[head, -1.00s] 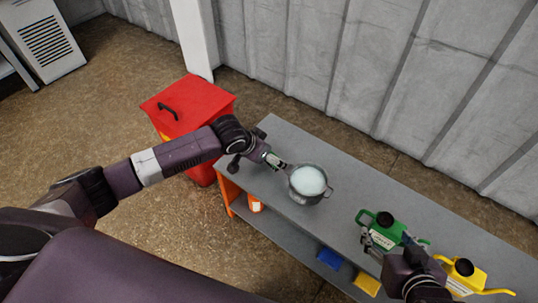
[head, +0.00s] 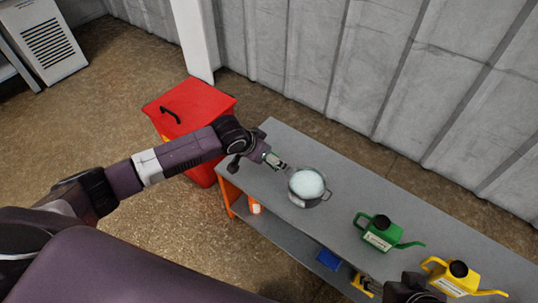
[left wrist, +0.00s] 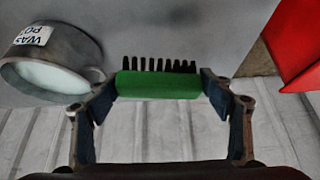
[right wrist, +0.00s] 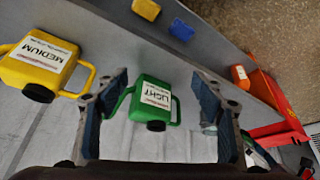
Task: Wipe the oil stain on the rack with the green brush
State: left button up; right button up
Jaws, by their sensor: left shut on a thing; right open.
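The green brush (left wrist: 160,84) has dark bristles pointing up in the left wrist view. My left gripper (left wrist: 160,92) is shut on its block, one finger at each end. In the head view my left gripper (head: 274,160) is above the rack's left end, beside the metal pot (head: 300,198). The rack (head: 340,175) is a long grey two-level bench with orange legs. My right gripper (right wrist: 162,85) is open and empty; the green "LIGHT" can (right wrist: 150,100) shows between its fingers, apart from them. I cannot make out an oil stain.
The pot holds whitish foam. The green can (head: 378,236) and a yellow "MEDIUM" can (head: 452,276) stand toward the rack's right. Blue (right wrist: 181,30) and yellow (right wrist: 146,9) blocks and an orange-and-white container (head: 254,206) are on the lower shelf. A red bin (head: 190,105) stands left.

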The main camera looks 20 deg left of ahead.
pick_arm(q)
jog(key=shift+r+p, duration=0.6)
pick_arm(e)
jog(key=s+d+g, duration=0.1)
jog(key=s+g, duration=0.1)
jog(key=s, duration=0.3)
pick_arm(q)
jog(key=shift+r+p, duration=0.7)
jog(key=shift+p, duration=0.15)
jog(key=shift+r+p, duration=0.45)
jog(key=shift+p, duration=0.15)
pick_arm(e)
jog(key=x, duration=0.7)
jog(key=shift+s+d+f, duration=0.3)
jog(key=shift+d+f, duration=0.05)
jog(key=shift+f, duration=0.1)
